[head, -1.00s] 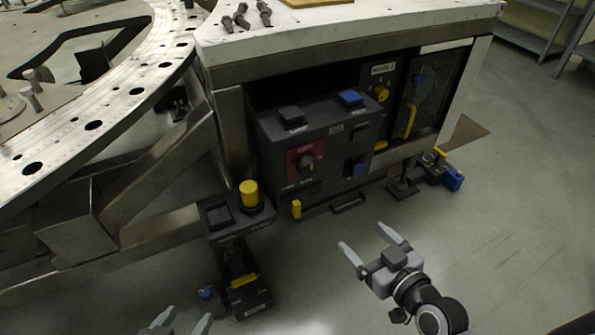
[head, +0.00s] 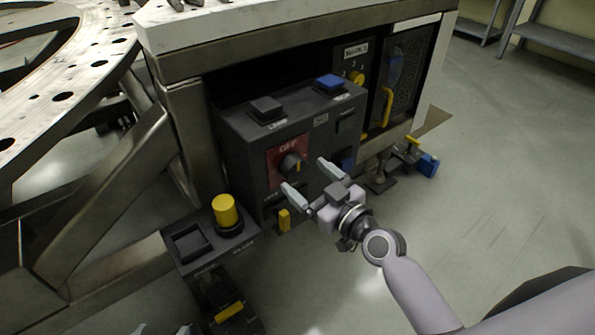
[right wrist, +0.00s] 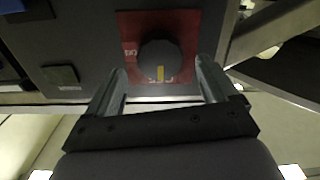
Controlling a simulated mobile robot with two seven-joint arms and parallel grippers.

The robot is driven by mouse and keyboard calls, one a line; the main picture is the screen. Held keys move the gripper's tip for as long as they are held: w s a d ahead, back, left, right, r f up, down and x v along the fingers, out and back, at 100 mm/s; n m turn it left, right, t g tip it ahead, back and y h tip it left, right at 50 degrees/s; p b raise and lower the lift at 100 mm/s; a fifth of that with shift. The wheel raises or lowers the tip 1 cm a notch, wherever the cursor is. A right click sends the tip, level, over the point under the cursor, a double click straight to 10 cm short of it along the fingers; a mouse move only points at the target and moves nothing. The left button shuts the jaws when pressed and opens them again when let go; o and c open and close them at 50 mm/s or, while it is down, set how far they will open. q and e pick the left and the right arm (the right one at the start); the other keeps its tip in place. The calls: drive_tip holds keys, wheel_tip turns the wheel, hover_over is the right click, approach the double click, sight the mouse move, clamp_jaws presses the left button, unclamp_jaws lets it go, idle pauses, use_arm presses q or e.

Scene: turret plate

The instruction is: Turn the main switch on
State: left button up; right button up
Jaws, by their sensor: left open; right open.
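The main switch is a black rotary knob (head: 290,163) on a red plate (head: 274,165), on the front of a dark control box (head: 235,150). In the right wrist view the knob (right wrist: 160,60) has a yellow mark pointing down in the picture. My right gripper (head: 303,174) is open in front of the knob. In the right wrist view its fingers (right wrist: 163,85) lie to either side of the knob, with no visible grip on it. My left gripper (head: 160,328) shows only its fingertips at the bottom edge of the head view, open and empty.
The box carries a black button (head: 265,107) and a blue button (head: 330,82) on top. A yellow button (head: 226,211) stands on a pedestal at lower left. A yellow handle (head: 386,107) is on the panel at right. The floor (head: 490,180) at right is clear.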

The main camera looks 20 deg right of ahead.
sight(298, 171)
drive_tip(key=shift+x, duration=1.75)
drive_tip(key=c, duration=1)
